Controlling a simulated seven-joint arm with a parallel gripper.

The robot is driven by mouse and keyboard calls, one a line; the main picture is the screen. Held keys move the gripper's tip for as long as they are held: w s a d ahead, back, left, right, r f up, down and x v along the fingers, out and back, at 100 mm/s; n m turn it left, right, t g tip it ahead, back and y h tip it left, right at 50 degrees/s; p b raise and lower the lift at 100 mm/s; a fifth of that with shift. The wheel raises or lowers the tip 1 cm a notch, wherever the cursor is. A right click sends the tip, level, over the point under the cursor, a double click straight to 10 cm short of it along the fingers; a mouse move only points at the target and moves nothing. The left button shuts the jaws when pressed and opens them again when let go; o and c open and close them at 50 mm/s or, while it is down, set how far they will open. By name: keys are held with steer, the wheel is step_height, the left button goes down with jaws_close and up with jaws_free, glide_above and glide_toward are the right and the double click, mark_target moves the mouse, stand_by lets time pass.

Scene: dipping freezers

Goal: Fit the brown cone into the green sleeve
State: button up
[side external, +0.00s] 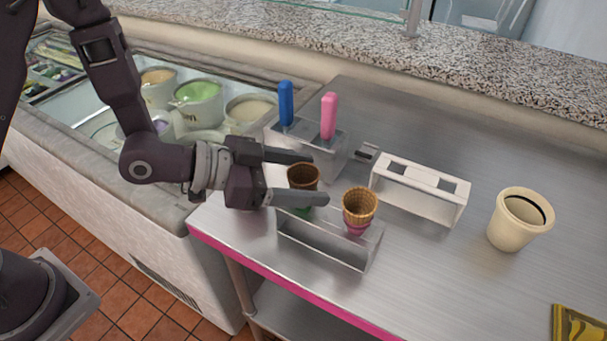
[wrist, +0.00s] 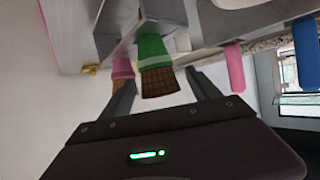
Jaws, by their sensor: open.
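The brown cone (side external: 303,175) stands upright in the green sleeve (side external: 303,211) at the left end of the metal holder (side external: 324,243). In the wrist view, which looks upside down, the dark brown cone (wrist: 160,82) sticks out of the green sleeve (wrist: 152,48). My gripper (side external: 320,179) is open, with one finger on each side of the brown cone. In the wrist view my gripper's fingers (wrist: 160,88) are spread wider than the cone, with gaps visible. The cone's lower part is hidden inside the sleeve.
A tan cone (side external: 359,206) in a pink sleeve (side external: 355,228) stands close by in the holder's right end. Behind is a metal bin with blue (side external: 286,103) and pink (side external: 328,116) handles. A white rack (side external: 418,189) and cream cup (side external: 518,221) stand right.

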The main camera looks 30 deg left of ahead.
steer(key=shift+s+a+r, duration=0.15)
steer(key=shift+s+a, duration=0.05)
steer(key=shift+s+a+r, duration=0.75)
steer(key=shift+a+r, duration=0.1)
steer(key=shift+r, duration=0.15)
step_height(320, 180, up, 6)
steer(key=shift+f, duration=0.1)
steer(key=a+r+n+t+y, duration=0.1)
steer(key=a+r+n+y, duration=0.15)
steer(key=a+y, duration=0.55)
steer(key=s+a+r+n+g+y, duration=0.2)
steer(key=s+a+n, duration=0.3)
steer(key=s+a, duration=0.45)
steer(key=s+n+g, duration=0.1)
steer(key=s+g, duration=0.1)
steer(key=s, duration=0.9)
steer(key=shift+s+f+n+g+h, duration=0.2)
steer(key=shift+s+n+g+h, duration=0.1)
steer(key=shift+n+g, duration=0.1)
